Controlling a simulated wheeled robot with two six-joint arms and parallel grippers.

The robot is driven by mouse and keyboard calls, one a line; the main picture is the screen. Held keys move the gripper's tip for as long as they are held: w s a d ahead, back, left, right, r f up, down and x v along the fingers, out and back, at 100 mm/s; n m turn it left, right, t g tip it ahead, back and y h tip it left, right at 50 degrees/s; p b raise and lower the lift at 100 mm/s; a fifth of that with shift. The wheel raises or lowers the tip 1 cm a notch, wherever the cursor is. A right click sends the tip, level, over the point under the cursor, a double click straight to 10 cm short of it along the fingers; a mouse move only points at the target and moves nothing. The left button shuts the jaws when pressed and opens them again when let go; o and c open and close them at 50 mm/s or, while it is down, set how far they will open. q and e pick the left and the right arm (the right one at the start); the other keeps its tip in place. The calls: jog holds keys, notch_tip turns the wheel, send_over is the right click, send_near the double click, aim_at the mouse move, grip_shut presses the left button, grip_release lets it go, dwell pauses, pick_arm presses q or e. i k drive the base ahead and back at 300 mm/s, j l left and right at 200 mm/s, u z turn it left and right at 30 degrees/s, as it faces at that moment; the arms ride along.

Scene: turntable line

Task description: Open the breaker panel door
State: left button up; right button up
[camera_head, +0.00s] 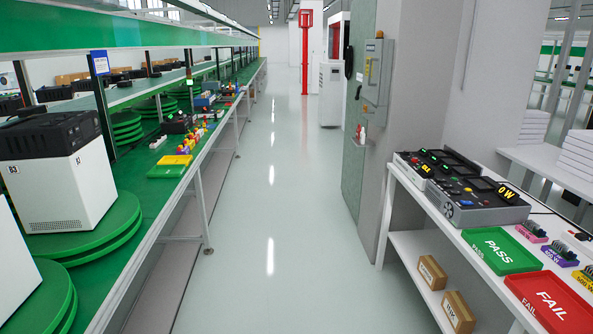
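Neither of my grippers is in view.
A clear pale floor aisle (275,200) runs down the middle. On the left is a long green line table (165,190) with turntables. On the right a white bench (445,215) holds test devices, a green PASS tray (500,250) and a red FAIL tray (551,301).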

aim_at(373, 49)
jog(key=i+j+z, duration=0.1)
jog(key=i, duration=1.55)
jog(key=i+j+z, duration=0.2)
jog(key=i+z, duration=0.3)
jog(key=i+j+z, duration=0.95)
